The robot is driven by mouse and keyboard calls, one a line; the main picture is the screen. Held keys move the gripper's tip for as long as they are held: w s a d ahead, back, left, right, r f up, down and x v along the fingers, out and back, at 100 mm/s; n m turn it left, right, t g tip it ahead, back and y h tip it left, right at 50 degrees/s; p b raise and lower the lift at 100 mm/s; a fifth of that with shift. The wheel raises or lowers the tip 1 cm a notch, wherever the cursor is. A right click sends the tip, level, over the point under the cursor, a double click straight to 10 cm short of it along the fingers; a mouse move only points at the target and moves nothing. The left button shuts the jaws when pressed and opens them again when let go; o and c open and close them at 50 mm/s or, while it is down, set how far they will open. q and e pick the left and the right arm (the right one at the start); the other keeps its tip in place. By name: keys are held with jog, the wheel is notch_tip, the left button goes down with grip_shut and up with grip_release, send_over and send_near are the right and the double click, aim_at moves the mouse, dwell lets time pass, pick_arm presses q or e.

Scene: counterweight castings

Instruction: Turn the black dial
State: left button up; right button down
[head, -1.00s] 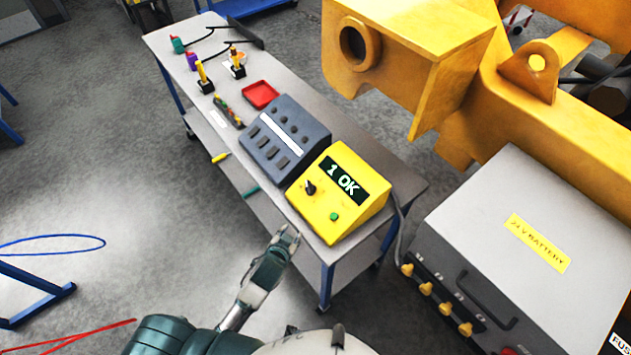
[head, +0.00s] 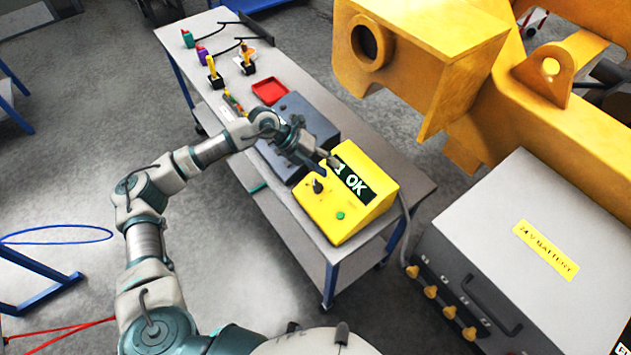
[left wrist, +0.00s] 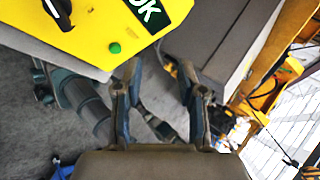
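The black dial (head: 318,186) is a small knob with a pointer on the sloped face of a yellow box (head: 335,218). In the left wrist view the dial (left wrist: 62,14) is at the upper left, partly cut off by the frame. My left gripper (head: 324,166) is over the upper left part of the yellow box, just above the dial in the head view. In the left wrist view its two fingers (left wrist: 160,68) are apart with nothing between them. They look apart from the dial. My right gripper is not in view.
The yellow box has a green button (head: 340,215) and a display (head: 354,182) reading OK, its left character partly hidden. A dark grey console (head: 318,122) adjoins it on the bench, with a red tray (head: 270,91) beyond. A grey battery case (head: 480,215) stands at right.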

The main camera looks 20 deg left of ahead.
pick_arm(q)
jog(key=w+a+r+n+y, duration=0.1)
jog(key=a+y, duration=0.3)
jog(key=a, duration=0.7)
jog(key=p, duration=0.2)
send_near(314, 182)
jog(key=x, duration=0.8)
jog(key=shift+d+f, duration=0.15)
jog(key=shift+f, duration=0.2)
jog(key=shift+x, duration=0.75)
jog(key=shift+w, duration=0.1)
grip_shut()
